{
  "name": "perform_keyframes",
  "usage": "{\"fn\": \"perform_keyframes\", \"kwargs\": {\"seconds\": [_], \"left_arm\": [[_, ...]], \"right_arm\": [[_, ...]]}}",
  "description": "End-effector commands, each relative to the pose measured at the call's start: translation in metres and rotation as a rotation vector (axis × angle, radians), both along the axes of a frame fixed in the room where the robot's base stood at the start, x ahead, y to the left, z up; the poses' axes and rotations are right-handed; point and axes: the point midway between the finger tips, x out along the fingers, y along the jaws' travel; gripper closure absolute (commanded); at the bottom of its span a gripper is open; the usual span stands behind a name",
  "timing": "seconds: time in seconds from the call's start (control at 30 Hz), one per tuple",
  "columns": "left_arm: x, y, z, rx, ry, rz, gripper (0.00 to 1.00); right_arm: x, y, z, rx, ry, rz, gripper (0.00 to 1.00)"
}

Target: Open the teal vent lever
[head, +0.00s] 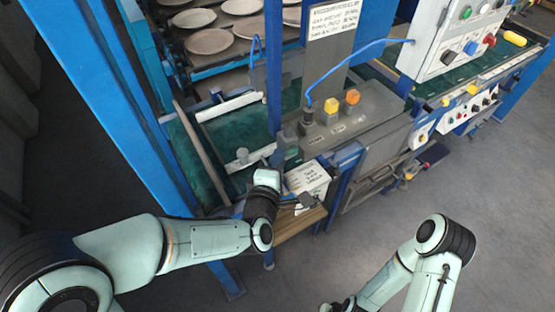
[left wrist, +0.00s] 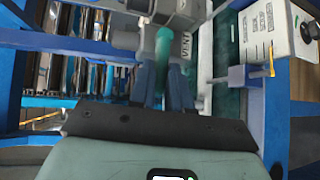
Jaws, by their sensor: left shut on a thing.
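The teal vent lever (left wrist: 162,48) shows in the left wrist view as a short upright teal handle beside a grey block lettered VENT (left wrist: 185,43). My left gripper (left wrist: 164,88) is shut on the lever, one finger on each side of it. In the head view the left gripper (head: 278,160) reaches to the front corner of the dryer, and the lever itself is hidden there. Part of my right gripper (head: 337,306) shows at the bottom edge of the head view, away from the machine; its fingers are too unclear to read.
Plates (head: 208,41) lie on racks at the back. Blue frame posts (head: 125,90) stand close left.

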Motion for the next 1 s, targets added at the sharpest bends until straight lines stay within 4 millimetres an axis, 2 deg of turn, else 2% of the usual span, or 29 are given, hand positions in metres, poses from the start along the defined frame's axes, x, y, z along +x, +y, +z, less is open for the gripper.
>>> {"fn": "perform_keyframes", "kwargs": {"seconds": [0.03,0.17,0.3,0.43,0.6,1.0], "left_arm": [[0.001,0.0,0.007,0.021,0.016,0.0,1.0],[0.003,-0.002,0.015,0.096,0.067,-0.001,1.0],[0.006,-0.003,0.023,0.185,0.13,-0.001,1.0],[0.007,-0.006,0.026,0.261,0.184,-0.002,1.0],[0.007,-0.008,0.028,0.34,0.245,-0.002,1.0],[0.008,-0.011,0.03,0.435,0.314,0.0,1.0]], "right_arm": [[0.005,0.0,0.01,0.0,-0.007,0.0,0.57],[0.019,0.0,0.031,0.0,-0.021,0.0,0.57],[0.041,0.0,0.058,0.0,-0.047,0.0,0.57],[0.06,0.0,0.076,0.0,-0.068,0.0,0.57],[0.071,0.0,0.085,0.0,-0.081,0.0,0.57],[0.075,0.0,0.088,-0.001,-0.085,0.0,0.57]]}}
